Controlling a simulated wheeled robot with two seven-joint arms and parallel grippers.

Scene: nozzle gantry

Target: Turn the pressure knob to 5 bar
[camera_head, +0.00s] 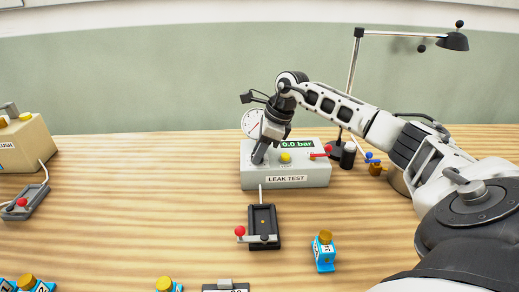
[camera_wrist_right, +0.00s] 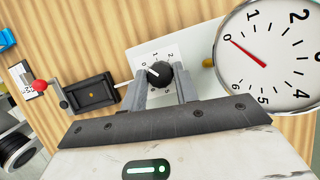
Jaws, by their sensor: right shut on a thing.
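The leak test box (camera_head: 310,176) stands on the table with a display (camera_head: 297,144) reading 0.0 bar. The black pressure knob (camera_wrist_right: 159,74) is on its top panel, its white mark pointing to the upper left in the wrist view, near the 0 of the printed scale. My right gripper (camera_head: 261,157) reaches down onto the box's left part. In the wrist view its fingers (camera_wrist_right: 161,84) are shut on the knob, one on each side. The gauge (camera_wrist_right: 270,52) has its red needle at 0. In the head view the gripper hides the knob. My left gripper is out of view.
A yellow button (camera_head: 286,157) and a red lever (camera_head: 321,154) are close to the gripper on the box. A black fixture (camera_head: 263,222) with a red-knobbed lever lies in front. A blue block (camera_head: 324,252) stands nearby. The table's left middle is clear.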

